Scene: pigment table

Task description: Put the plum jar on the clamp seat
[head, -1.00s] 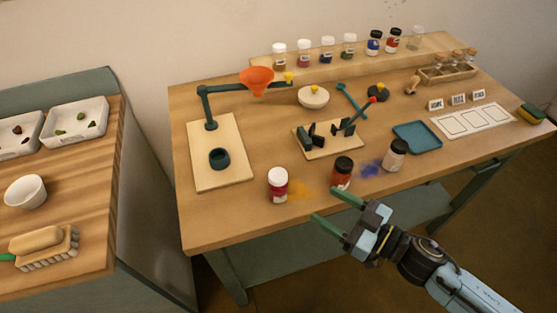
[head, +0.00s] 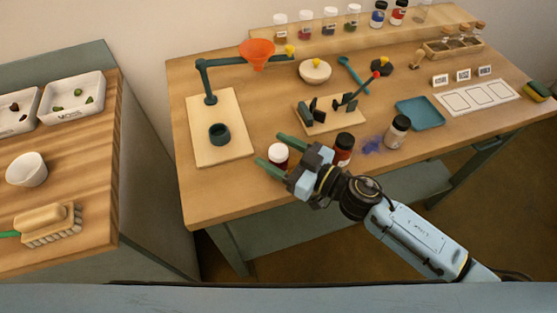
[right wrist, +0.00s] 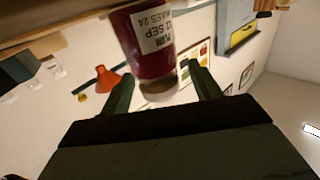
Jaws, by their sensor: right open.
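The plum jar (head: 278,158), dark red with a white lid and label, stands on the table near its front edge. In the right wrist view the plum jar (right wrist: 150,45) fills the space ahead of the fingers, and its label reads PLUM. My right gripper (head: 269,149) is open, with one finger on each side of the jar; whether they touch it I cannot tell. Its fingers also show in the right wrist view (right wrist: 160,78). The clamp seat (head: 328,124) is a wooden board with dark blocks and a red-knobbed lever, behind the jar and to its right. My left gripper is out of view.
An orange-red jar (head: 343,149) stands close to the right of my gripper, with a grey-brown jar (head: 397,132) beyond it. The funnel stand board (head: 222,105) is at left. A blue tray (head: 420,113) lies right of the clamp seat.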

